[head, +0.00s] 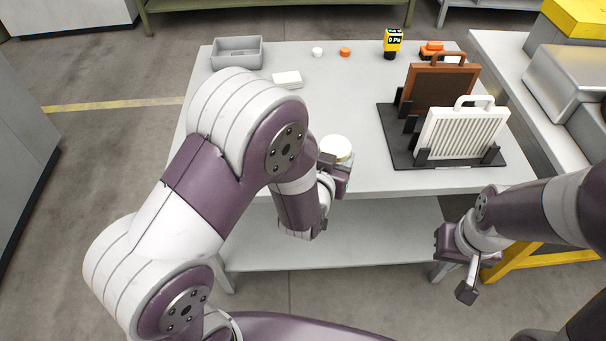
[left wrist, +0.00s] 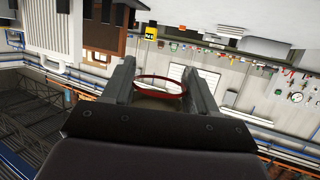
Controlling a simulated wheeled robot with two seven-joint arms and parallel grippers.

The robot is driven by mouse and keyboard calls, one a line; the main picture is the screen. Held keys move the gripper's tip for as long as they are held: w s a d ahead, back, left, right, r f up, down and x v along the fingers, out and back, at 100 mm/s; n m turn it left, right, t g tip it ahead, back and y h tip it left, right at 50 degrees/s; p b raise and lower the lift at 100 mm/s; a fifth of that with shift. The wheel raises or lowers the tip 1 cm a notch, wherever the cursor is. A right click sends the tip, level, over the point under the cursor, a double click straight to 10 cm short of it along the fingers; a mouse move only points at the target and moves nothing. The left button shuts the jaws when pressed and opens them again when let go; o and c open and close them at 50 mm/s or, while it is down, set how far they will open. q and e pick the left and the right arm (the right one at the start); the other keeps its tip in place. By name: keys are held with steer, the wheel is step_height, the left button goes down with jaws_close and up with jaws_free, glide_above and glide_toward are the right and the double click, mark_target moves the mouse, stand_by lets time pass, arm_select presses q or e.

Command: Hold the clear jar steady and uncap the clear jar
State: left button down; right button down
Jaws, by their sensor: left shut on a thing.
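The clear jar shows only in part in the head view, with a round cream top (head: 337,148) above my left gripper (head: 336,171). My left gripper is shut on the jar near the front edge of the table. In the left wrist view a red-rimmed round part of the jar (left wrist: 160,84) lies between the two fingers of the left gripper (left wrist: 160,85). The jar's body is mostly hidden by the fingers and wrist. My right gripper (head: 466,287) hangs in front of the table, away from the jar; its finger gap is not clear.
The grey table (head: 345,110) has free room in its middle. A black rack holds a brown panel (head: 437,88) and a white ribbed panel (head: 462,132). A grey bin (head: 237,53), a white block (head: 288,79), small caps and a yellow device (head: 392,42) stand farther back.

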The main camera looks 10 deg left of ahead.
arm_select(q)
steer(key=a+f, duration=0.1)
steer(key=a, duration=0.1)
steer(key=w+a+f, duration=0.1)
steer(key=a+f, duration=0.1)
steer(key=a, duration=0.1)
steer(key=a+f, duration=0.2)
steer(key=a, duration=0.1)
steer(key=shift+w+a, duration=0.1)
steer(key=shift+w, duration=0.15)
step_height(320, 180, down, 4)
steer(key=shift+s+r+b, duration=0.1)
steer(key=shift+r+b, duration=0.05)
steer(key=shift+b, duration=0.2)
steer(key=shift+f, duration=0.2)
steer(key=shift+c, duration=1.6)
jaws_free()
steer(key=shift+f, duration=0.1)
